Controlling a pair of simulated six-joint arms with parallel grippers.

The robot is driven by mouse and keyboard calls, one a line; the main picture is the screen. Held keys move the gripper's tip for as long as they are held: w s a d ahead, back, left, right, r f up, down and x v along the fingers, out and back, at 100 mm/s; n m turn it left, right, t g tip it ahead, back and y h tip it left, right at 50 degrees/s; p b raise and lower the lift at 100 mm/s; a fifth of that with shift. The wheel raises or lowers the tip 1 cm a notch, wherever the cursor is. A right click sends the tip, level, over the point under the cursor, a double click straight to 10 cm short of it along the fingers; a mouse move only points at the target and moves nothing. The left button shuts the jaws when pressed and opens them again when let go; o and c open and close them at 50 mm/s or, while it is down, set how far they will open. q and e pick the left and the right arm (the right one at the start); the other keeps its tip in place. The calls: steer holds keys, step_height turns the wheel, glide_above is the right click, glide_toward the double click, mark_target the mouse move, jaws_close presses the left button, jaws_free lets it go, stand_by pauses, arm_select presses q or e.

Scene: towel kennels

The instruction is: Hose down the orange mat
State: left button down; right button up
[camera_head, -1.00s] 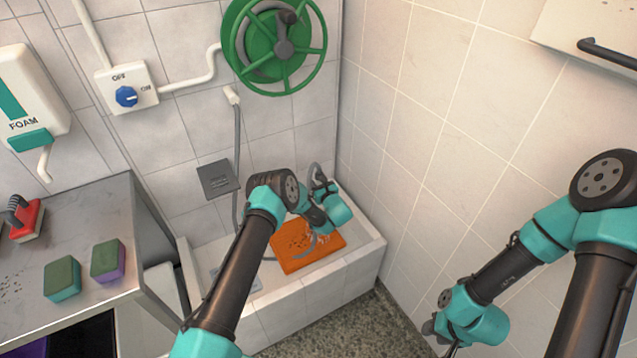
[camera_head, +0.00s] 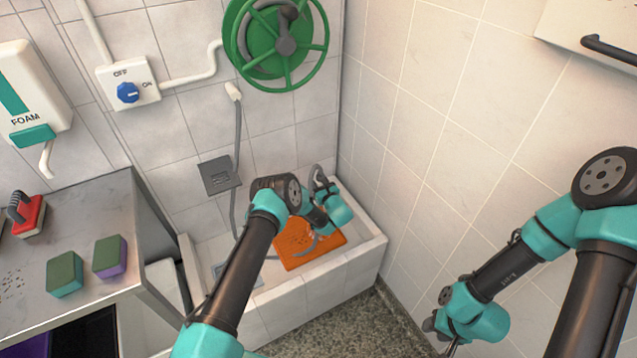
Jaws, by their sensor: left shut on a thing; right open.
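The orange mat (camera_head: 300,258) lies in the white tiled basin (camera_head: 368,258) in the corner. Few dark specks show on its visible part, near the grey hose. My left gripper (camera_head: 320,183) is above the far side of the mat, partly hidden by its own wrist, and shut on what looks like the end of the grey hose (camera_head: 237,140). My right gripper (camera_head: 447,328) is open and empty, low at the right.
A green hose reel (camera_head: 284,46) hangs above the basin. At left, a metal counter (camera_head: 95,205) holds two sponges (camera_head: 65,274) (camera_head: 110,257) and a red brush (camera_head: 30,214). A foam dispenser (camera_head: 30,95) is on the wall above it. The tiled right wall bounds the basin.

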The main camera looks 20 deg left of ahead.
arm_select(q)
steer(key=shift+f, duration=0.2)
steer(key=s+a, duration=1)
steer(key=shift+a, duration=0.2)
stand_by(3.1)
steer(key=shift+s+a+r, duration=0.1)
steer(key=shift+s+a, duration=0.05)
steer(key=shift+s, duration=0.1)
stand_by(0.6)
